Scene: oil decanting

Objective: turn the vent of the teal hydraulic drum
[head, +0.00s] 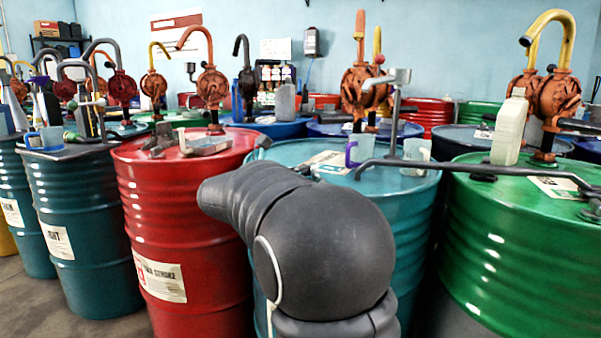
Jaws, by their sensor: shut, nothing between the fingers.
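A teal drum (285,150) stands in the middle, its front mostly covered by my dark arm. Its label is hidden, so I cannot confirm that it is the hydraulic one. A small dark fitting (262,141) shows at the left of its lid; I cannot tell whether this is the vent. A paper sheet (328,162), a purple mug (358,149) and a pale mug (416,154) are on its lid. Another teal drum (85,255) with a white label stands further left. My gripper is not visible in this view.
A red drum (180,230) stands left of the middle teal drum and a green drum (520,240) right of it. Dark pipes (470,167) cross above the lids. A pale bottle (509,128) and rusty hand pumps (360,88) rise behind. Gaps between drums are narrow.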

